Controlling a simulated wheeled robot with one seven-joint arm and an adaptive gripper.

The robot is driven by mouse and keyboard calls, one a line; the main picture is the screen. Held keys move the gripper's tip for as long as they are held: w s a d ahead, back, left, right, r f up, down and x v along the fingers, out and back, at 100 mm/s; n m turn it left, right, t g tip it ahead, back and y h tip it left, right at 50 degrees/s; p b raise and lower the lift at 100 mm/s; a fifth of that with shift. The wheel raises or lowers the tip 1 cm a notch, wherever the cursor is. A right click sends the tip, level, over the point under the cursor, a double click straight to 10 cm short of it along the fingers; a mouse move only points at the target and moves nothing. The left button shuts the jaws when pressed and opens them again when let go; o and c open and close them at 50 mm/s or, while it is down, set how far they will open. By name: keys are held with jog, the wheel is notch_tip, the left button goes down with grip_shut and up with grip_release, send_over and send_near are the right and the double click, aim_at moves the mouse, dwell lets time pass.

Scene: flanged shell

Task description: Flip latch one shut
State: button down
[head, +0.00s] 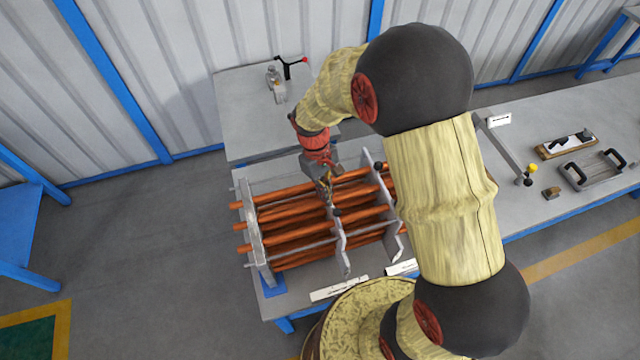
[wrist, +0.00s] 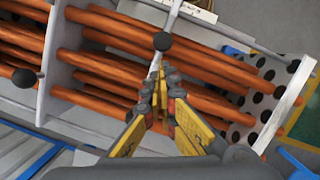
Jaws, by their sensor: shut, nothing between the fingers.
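A tube bundle of orange tubes (head: 290,215) held by grey upright plates lies on the table below my arm. My gripper (head: 328,198) is shut and empty, pointing down over the tubes beside the middle plate (head: 343,250). In the wrist view its closed yellow fingers (wrist: 157,76) are just below a dark round knob (wrist: 162,41) at the middle plate; whether they touch it I cannot tell. A second dark knob (wrist: 24,78) is at the left, by another plate. Both look like latch knobs; no label shows which is latch one.
A perforated end plate (wrist: 274,105) closes the bundle. On the right-hand table are a yellow-knobbed lever (head: 530,172), a handled tray (head: 592,171) and a wooden board (head: 567,143). A red-tipped clamp (head: 278,82) stands on the rear table.

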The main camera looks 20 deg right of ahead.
jog(key=shift+s+d+f, duration=0.1)
jog(key=shift+s, duration=0.1)
jog(key=shift+s, duration=0.1)
jog(key=s, duration=0.3)
jog(key=shift+s, duration=0.25)
dwell(0.3)
jog(key=v, duration=1.2)
jog(key=shift+w, duration=0.1)
